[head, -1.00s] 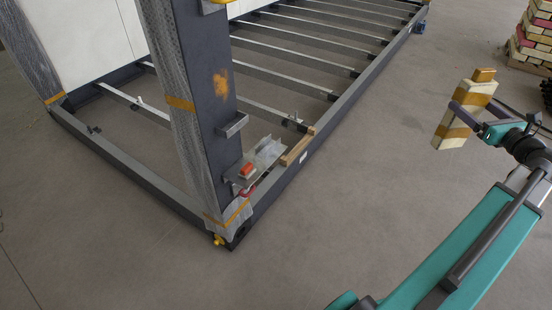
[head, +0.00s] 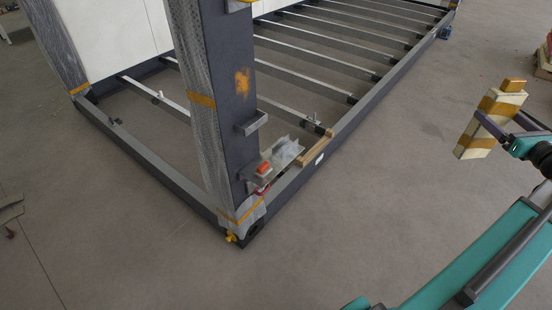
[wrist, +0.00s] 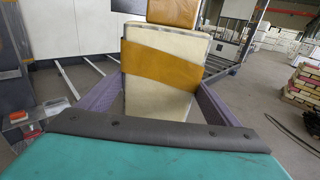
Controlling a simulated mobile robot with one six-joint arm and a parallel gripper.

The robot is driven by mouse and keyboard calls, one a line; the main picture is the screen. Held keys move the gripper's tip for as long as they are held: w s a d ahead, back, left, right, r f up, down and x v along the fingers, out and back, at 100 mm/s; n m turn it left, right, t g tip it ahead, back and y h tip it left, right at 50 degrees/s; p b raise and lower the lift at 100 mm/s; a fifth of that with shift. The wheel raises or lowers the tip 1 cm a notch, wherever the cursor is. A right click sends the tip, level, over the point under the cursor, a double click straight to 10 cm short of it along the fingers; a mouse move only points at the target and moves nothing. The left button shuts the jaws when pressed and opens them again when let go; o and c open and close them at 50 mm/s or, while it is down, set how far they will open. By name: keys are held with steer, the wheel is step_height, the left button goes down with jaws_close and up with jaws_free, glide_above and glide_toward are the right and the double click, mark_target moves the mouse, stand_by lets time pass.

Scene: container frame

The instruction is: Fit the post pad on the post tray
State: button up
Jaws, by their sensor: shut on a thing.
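The post pad (head: 482,132) is a cream block with orange-brown bands and a small orange block on top. My gripper (head: 498,125) is shut on it at the right of the head view and holds it tilted, well above the floor. In the wrist view the pad (wrist: 158,98) stands between the two purple fingers. The dark post (head: 232,100) rises at the frame's near corner. A small metal bracket (head: 252,124) is on its side. Below is a metal tray (head: 247,171) with an orange-red item; I cannot tell which is the post tray. The pad is far from both.
The dark container frame (head: 165,180) has several cross bars (head: 330,54). A wooden strip (head: 318,148) and clear plastic lie by the lower tray. Stacked blocks (wrist: 306,85) stand at the right of the wrist view. The floor (head: 380,200) between post and arm is clear.

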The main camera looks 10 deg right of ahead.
steer(key=shift+w+a+f, duration=0.1)
steer(key=shift+w+a, duration=0.1)
steer(key=shift+a, duration=0.05)
steer(key=w+a+f+n+g+y, duration=0.1)
steer(key=w+a+f+n+y, duration=0.15)
steer(key=w+a, duration=0.45)
steer(key=w+a+f+n+y, duration=0.2)
steer(key=w+a+f+y, duration=0.15)
steer(key=a, duration=0.85)
steer(key=w+a+f+n+g+y, duration=0.1)
steer(key=w+a+f+n+y, duration=0.15)
steer(key=w+a, duration=0.5)
steer(key=a+f+n+g+y, duration=0.2)
steer(key=a+f+y, duration=0.1)
steer(key=a, duration=1.2)
steer(key=a+f+n+g+y, duration=0.2)
steer(key=a+f+g+y, duration=0.1)
steer(key=a, duration=1.3)
steer(key=shift+s+f+n+y, duration=0.3)
steer(key=shift+f+y, duration=0.05)
steer(key=shift+f, duration=0.45)
steer(key=shift+s, duration=0.1)
